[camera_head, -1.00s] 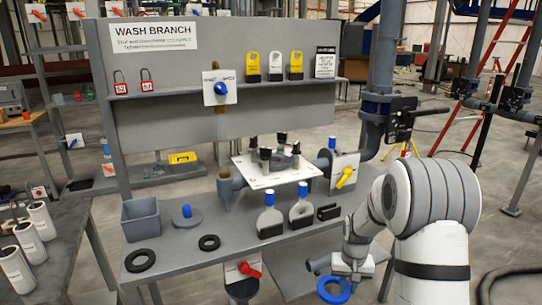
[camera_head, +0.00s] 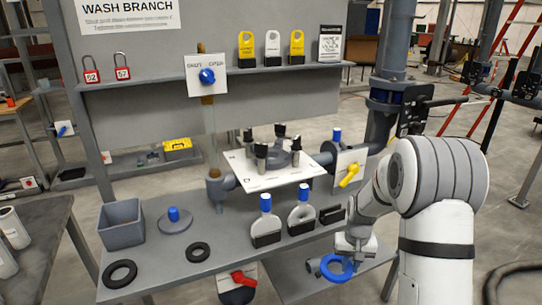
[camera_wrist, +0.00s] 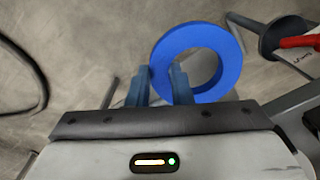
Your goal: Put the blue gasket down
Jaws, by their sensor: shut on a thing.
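The blue gasket (camera_head: 337,268) is a thick blue ring at the front right edge of the workbench (camera_head: 180,258) in the head view. My gripper (camera_head: 353,250) is shut on the ring's rim and holds it out past the bench's front edge, below my arm. In the wrist view the gasket (camera_wrist: 196,60) shows nearly face-on, with the blue-grey fingers of my gripper (camera_wrist: 160,80) on its left rim. Concrete floor shows behind it there.
Two black rings (camera_head: 198,252) lie on the bench's front left, near a grey bin (camera_head: 123,224). Two blue-topped paddles (camera_head: 265,225) stand in black holders mid-bench. A red-handled valve (camera_head: 243,279) hangs under the front edge. A yellow-handled valve (camera_head: 349,174) is at the right.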

